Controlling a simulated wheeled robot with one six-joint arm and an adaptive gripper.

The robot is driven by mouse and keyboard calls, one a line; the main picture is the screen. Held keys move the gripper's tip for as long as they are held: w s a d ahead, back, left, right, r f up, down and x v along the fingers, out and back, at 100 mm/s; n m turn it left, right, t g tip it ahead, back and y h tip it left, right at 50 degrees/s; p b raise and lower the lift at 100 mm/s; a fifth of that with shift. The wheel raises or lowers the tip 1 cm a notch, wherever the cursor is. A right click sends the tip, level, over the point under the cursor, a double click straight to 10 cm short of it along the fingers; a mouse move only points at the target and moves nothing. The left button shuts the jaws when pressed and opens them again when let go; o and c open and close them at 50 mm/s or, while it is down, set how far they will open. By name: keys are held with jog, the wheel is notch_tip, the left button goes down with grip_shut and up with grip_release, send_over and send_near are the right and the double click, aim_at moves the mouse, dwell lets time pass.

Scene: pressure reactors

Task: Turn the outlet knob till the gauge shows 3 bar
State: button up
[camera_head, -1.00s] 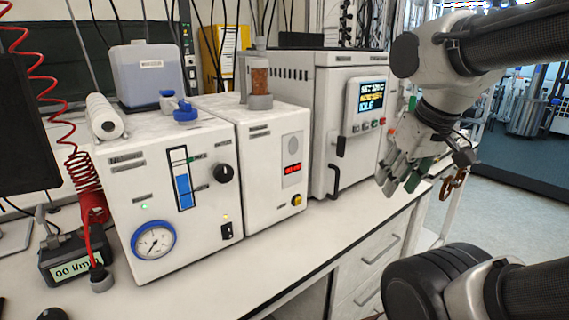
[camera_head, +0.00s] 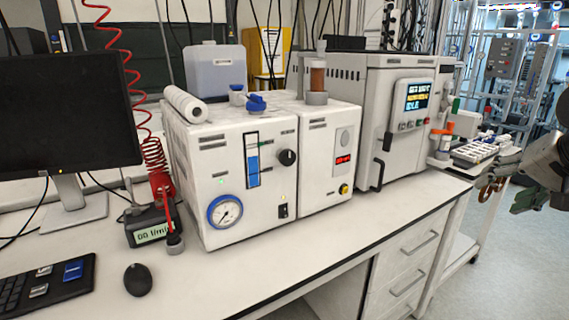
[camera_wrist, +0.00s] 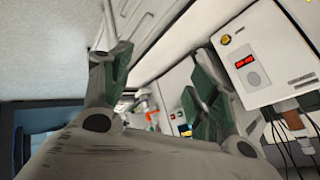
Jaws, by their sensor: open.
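A white unit (camera_head: 208,165) on the bench has a round, blue-rimmed gauge (camera_head: 225,211) low on its front. Its needle is too small to read exactly. A black knob (camera_head: 288,157) with a white mark sits higher on the right, beside a blue level column (camera_head: 252,165); its label is unreadable. My gripper (camera_head: 508,190) is at the far right of the head view, beyond the bench's right end and well apart from the knob. In the wrist view my gripper (camera_wrist: 165,75) shows two spread fingers with green pads and nothing between them.
A second white unit (camera_head: 328,165) with a red display also shows in the wrist view (camera_wrist: 265,60). A larger machine (camera_head: 372,100) stands to its right. A monitor (camera_head: 65,112), flow meter (camera_head: 150,228) and mouse (camera_head: 138,279) are at left. The bench front (camera_head: 300,258) is clear.

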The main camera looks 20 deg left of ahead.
jog(key=w+a+f+m+t+y, duration=0.15)
jog(key=w+a, duration=0.25)
jog(key=a, duration=0.4)
jog(key=w+a+m+t+y, duration=0.1)
jog(key=w+a+m+y, duration=0.15)
jog(key=a, duration=0.55)
jog(key=m+t+y, duration=0.1)
jog(key=m+y, duration=0.6)
jog(key=m, duration=0.1)
send_near(289, 159)
jog(key=x, duration=1)
jog(key=shift+w+a, duration=0.15)
jog(key=c, duration=1)
